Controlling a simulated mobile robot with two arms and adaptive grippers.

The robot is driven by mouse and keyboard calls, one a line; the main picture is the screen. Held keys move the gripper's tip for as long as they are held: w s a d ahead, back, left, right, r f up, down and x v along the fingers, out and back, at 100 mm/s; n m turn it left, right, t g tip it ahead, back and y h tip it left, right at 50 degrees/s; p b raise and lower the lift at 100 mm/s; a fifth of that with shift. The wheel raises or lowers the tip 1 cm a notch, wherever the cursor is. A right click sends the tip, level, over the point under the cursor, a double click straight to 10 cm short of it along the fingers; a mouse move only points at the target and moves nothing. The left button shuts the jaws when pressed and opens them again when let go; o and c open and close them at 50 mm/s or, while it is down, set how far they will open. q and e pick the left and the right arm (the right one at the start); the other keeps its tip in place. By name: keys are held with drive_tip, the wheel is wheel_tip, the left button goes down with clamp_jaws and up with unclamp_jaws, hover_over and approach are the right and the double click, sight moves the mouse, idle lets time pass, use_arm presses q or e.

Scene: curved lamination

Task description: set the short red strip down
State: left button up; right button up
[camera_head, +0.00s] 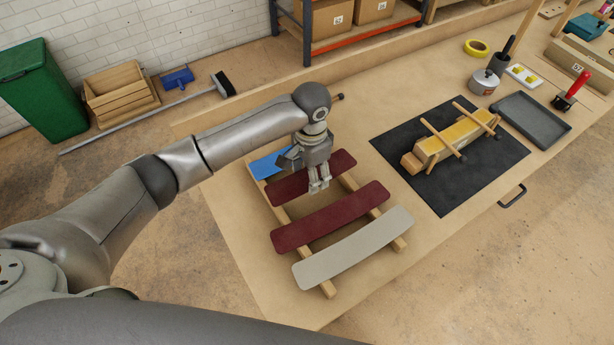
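A short dark red strip (288,187) lies across the far part of two wooden rails (328,289). I cannot tell whether it rests on them or is held slightly above. My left gripper (320,187) points down at the middle of this strip, and its fingers cover part of it. The fingertips are close together at the strip's near edge, and I cannot tell whether they grip it. A longer dark red strip (330,217) and a pale grey strip (353,248) lie across the rails nearer to me. My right gripper is out of view.
A blue piece (268,164) lies behind the short red strip, partly hidden by my gripper. To the right, a black mat (448,200) bears a wooden form (452,138) with crossbars. A grey tray (532,120) and a pot (484,82) stand beyond. Bare tabletop separates rails and mat.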

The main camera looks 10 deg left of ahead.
sight(307, 180)
use_arm(q)
drive_tip(key=shift+w+a+f, duration=0.25)
drive_tip(key=shift+a+f, duration=0.1)
drive_tip(key=shift+f, duration=0.2)
drive_tip(key=shift+w+a+f, duration=0.1)
drive_tip(key=shift+f, duration=1.65)
drive_tip(key=o, duration=1)
drive_tip(key=shift+f, duration=0.1)
wheel_tip(307, 180, up, 12)
drive_tip(key=shift+r+b, duration=0.15)
drive_tip(key=shift+b, duration=0.25)
